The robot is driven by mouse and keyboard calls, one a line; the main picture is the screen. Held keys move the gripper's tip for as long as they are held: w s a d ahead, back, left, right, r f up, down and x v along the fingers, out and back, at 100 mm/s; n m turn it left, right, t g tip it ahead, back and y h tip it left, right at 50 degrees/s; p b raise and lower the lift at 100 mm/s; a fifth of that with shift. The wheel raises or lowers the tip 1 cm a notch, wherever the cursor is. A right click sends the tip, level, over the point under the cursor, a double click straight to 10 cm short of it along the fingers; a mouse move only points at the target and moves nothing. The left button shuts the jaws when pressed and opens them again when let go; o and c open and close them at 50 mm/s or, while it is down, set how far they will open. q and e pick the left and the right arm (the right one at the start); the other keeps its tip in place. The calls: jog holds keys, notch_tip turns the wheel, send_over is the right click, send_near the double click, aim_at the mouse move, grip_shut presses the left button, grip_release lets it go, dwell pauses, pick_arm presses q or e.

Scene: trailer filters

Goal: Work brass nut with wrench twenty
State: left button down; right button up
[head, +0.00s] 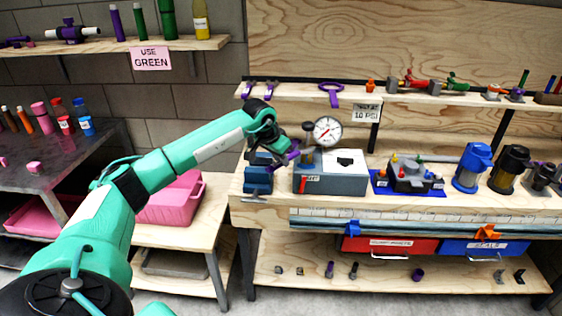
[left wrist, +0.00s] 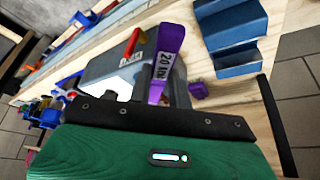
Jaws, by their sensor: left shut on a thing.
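My left gripper (head: 283,148) is shut on a purple wrench (head: 291,156), just left of the round pressure gauge (head: 327,131). My right gripper is not in view.
A blue vise (head: 258,180) stands left of the grey box, close to my gripper. A blue mat (head: 382,188) with a dark fixture lies to the right, then blue and black canisters (head: 472,167). A shelf (head: 430,98) with tools runs above.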

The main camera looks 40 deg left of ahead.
pick_arm(q)
jog(key=shift+d+r, duration=0.1)
jog(key=shift+d, duration=0.1)
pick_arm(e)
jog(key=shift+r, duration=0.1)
pick_arm(q)
jog(key=shift+d, duration=0.15)
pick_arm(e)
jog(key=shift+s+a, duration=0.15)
pick_arm(q)
jog(key=shift+d, duration=0.2)
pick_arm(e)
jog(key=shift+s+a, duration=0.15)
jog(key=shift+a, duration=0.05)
pick_arm(q)
jog(key=shift+s, duration=0.1)
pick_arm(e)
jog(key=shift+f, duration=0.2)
